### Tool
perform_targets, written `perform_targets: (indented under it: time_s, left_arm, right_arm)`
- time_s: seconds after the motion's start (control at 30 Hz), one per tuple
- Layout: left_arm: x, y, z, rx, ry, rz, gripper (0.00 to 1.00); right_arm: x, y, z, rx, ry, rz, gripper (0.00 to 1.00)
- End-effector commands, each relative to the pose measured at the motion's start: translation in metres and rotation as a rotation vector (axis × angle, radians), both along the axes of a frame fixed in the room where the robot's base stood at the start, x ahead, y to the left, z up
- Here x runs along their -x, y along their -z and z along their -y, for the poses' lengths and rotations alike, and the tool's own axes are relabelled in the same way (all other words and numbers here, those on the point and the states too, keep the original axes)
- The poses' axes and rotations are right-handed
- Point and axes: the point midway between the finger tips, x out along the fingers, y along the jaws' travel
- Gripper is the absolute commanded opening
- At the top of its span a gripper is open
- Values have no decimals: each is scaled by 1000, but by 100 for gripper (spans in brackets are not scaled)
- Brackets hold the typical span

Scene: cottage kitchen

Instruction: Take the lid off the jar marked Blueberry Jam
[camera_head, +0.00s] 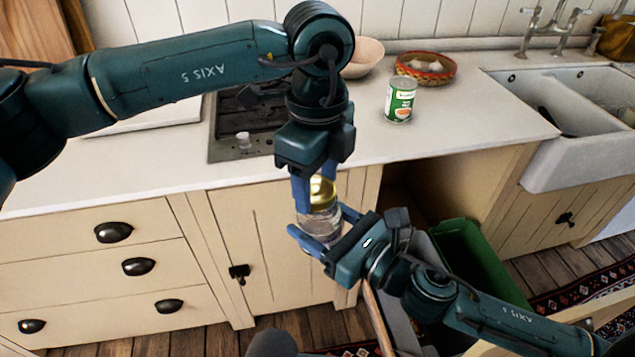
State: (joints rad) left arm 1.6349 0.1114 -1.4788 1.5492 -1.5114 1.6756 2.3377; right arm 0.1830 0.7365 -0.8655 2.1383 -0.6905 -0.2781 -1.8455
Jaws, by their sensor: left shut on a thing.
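A glass jar (319,224) with a gold lid (322,191) is held up in the air in front of the counter's front edge. My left gripper (315,187) points down from above, its blue fingers shut on the gold lid. My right gripper (318,221) comes from the lower right, its blue fingers on either side of the jar's glass body. The jar looks about upright. No label can be read on it, and the fingers hide part of it. I cannot tell whether the lid still sits on the rim.
On the white counter (450,120) stand a green-and-white can (399,101), a patterned bowl (403,70) with pale round items, and a pinkish bowl (365,56). A dark hob (235,122) is at left, a sink (575,150) at right. A green bin (470,250) stands below.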

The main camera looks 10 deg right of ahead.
Motion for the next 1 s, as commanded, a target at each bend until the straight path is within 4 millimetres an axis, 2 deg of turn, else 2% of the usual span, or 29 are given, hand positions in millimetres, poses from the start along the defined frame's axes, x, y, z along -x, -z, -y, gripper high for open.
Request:
perform_targets:
  time_s: [0.57,0.67,0.9,1.0]
  left_arm:
    - [0,-8,2,3,2,1,26]
    - [0,-15,2,5,2,1,26]
    - [0,-44,2,5,2,3,26]
    - [0,-47,1,3,10,0,26]
  right_arm:
    - [2,-4,-3,-5,-10,8,0]
    - [2,-4,-3,-5,-10,8,0]
    - [2,-4,-3,-5,-10,9,0]
    - [2,-5,-3,-6,-10,10,0]
